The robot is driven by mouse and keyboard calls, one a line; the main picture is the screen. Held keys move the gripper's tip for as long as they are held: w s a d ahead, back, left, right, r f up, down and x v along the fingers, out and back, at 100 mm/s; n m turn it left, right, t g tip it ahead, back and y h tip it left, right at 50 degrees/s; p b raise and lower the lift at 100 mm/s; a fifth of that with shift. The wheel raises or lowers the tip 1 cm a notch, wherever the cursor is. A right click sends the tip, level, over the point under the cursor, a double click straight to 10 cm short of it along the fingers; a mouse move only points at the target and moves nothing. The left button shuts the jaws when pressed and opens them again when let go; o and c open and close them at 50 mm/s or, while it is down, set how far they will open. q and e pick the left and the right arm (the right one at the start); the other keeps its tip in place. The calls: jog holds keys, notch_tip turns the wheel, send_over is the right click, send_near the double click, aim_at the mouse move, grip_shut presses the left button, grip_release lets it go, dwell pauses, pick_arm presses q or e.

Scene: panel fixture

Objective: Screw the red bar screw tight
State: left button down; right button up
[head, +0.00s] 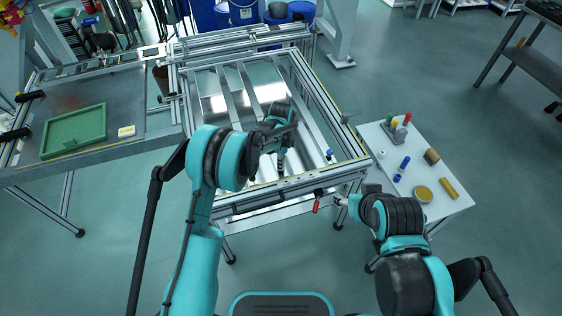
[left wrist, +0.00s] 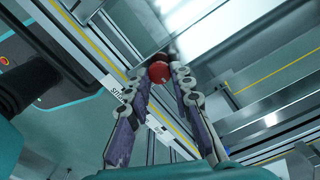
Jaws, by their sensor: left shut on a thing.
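In the left wrist view my left gripper (left wrist: 160,82) is shut on a round red knob, which I take to be the red bar screw (left wrist: 159,73). The knob sits between the two fingertips, and its lower part is hidden. In the head view the left gripper (head: 281,162) points down at the front rail of the panel frame (head: 262,196); the knob between its fingers is not visible there. A separate red handle (head: 317,206) hangs at the front rail's right part. My right gripper (head: 341,201) is just right of this handle, too small to read its fingers.
A white side table (head: 448,207) on the right holds blue, yellow and brown pieces and a grey holder. A green tray (head: 74,131) lies on the bench at left. Metal slats cross the frame. Floor between frame and side table is mostly clear.

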pick_arm(q)
jog(key=c, duration=1.3)
grip_release()
notch_tip(320, 180, up, 12)
